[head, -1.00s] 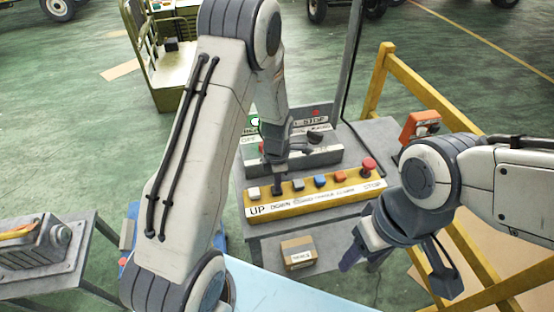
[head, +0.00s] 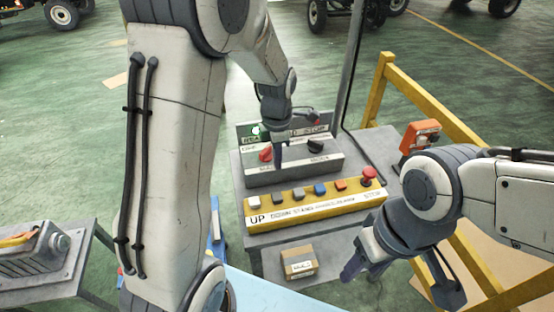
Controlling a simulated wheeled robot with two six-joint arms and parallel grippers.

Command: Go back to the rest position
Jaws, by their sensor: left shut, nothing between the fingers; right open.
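My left gripper (head: 278,158) is shut and empty. I cannot tell whether the fingertips touch the panel. My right gripper (head: 398,278) is open and empty, pointing down to the right of the small cardboard box. A yellow button box (head: 318,208) with several buttons, marked UP at its left and ending in a red mushroom button (head: 368,174), sits in front of the grey panel.
A grey table (head: 378,150) bears the panels. A cardboard box (head: 298,262) sits below the yellow button box. A yellow railing (head: 430,100) with an orange box (head: 420,136) stands at right. A grey case (head: 38,262) is at left.

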